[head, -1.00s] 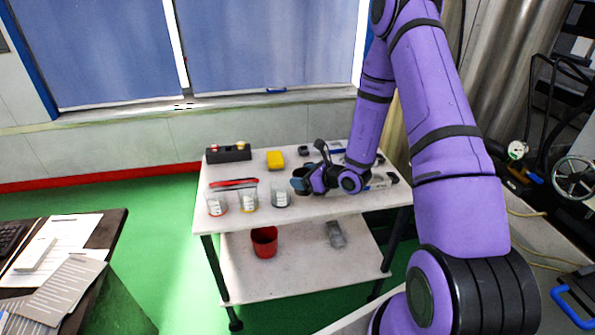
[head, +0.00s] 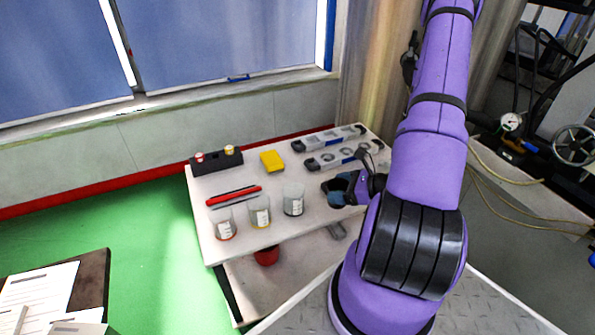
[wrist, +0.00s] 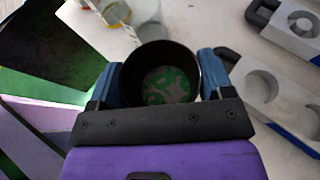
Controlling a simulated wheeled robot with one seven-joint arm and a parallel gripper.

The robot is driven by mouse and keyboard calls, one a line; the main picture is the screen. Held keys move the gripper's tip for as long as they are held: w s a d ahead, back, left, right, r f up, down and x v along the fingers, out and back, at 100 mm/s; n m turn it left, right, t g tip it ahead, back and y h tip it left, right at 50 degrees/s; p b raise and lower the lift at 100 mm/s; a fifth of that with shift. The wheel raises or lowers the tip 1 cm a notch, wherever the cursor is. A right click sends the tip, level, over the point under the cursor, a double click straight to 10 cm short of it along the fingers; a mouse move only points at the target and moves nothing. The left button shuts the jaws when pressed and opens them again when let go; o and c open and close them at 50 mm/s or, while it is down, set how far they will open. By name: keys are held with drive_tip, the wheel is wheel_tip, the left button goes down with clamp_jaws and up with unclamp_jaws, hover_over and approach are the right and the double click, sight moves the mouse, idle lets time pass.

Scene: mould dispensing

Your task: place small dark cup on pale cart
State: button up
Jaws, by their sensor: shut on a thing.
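The small dark cup (wrist: 162,55) is between my gripper's blue fingers in the wrist view, its open mouth facing the camera. Its inside shows a mottled green and pinkish patch. In the head view my gripper (head: 342,189) is shut on the dark cup (head: 330,190), over the front right part of the pale cart's top (head: 280,238). The cup is right of the beakers. I cannot tell whether its base touches the cart top.
Several labelled beakers, one of them a dark-banded beaker (head: 293,203), stand left of the cup. Behind are a yellow block (head: 272,161), a black holder (head: 216,161) and grey trays with round recesses (head: 343,158). A red cup (head: 266,256) is on the lower shelf.

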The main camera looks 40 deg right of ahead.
drive_tip(key=w+d, duration=0.1)
drive_tip(key=w, duration=0.4)
drive_tip(key=w+d+f, duration=0.1)
drive_tip(key=w, duration=0.3)
drive_tip(key=w+d, duration=0.1)
drive_tip(key=w, duration=0.4)
drive_tip(key=shift+w+f, duration=0.15)
drive_tip(key=shift+w, duration=0.15)
drive_tip(key=shift+w+f, duration=0.2)
drive_tip(key=shift+f, duration=1.6)
drive_tip(key=shift+f, duration=0.1)
drive_tip(key=o, duration=1)
drive_tip(key=shift+c, duration=0.2)
